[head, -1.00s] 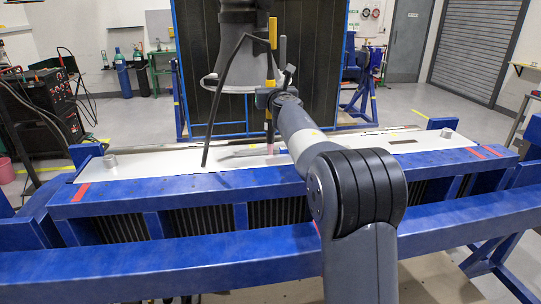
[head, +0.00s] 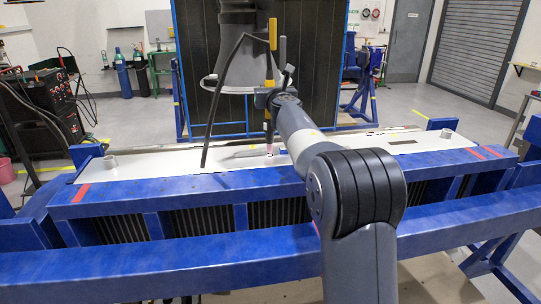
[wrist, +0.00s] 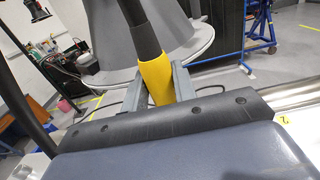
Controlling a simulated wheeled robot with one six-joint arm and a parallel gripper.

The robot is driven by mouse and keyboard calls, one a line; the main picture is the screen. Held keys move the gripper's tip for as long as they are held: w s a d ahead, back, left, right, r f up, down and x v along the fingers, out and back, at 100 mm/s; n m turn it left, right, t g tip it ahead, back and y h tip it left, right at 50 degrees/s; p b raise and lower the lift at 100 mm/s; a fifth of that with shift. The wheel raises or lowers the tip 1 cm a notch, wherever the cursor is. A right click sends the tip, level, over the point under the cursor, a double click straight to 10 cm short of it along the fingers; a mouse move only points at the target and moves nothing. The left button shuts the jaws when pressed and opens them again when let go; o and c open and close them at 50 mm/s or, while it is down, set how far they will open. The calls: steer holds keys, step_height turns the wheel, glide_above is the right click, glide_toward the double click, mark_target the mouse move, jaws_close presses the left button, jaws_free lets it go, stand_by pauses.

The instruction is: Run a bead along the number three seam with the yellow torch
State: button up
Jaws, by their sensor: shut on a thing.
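My gripper (head: 266,98) is shut on the yellow torch (head: 270,84), and the yellow handle also shows between the jaws in the wrist view (wrist: 155,78). The torch stands about upright, with its nozzle pointing down at the long pale plate (head: 190,162) on the blue jig. The tip is at or just above the plate near its middle; I cannot tell if it touches. A black cable runs from the torch down to the left. The seams are too small to make out. A yellow tag marked 2 (wrist: 284,120) shows at the right of the wrist view. No number three tag is readable.
The blue jig frame (head: 180,250) spans the front, with red marks near both ends. A large grey conical fixture (head: 238,60) and a dark panel stand behind. A welding machine (head: 50,100) is at left.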

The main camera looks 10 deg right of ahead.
steer(key=a, duration=1)
steer(key=shift+a+r+p, duration=0.15)
steer(key=shift+a+p, duration=0.05)
steer(key=shift+p, duration=0.2)
stand_by(6.6)
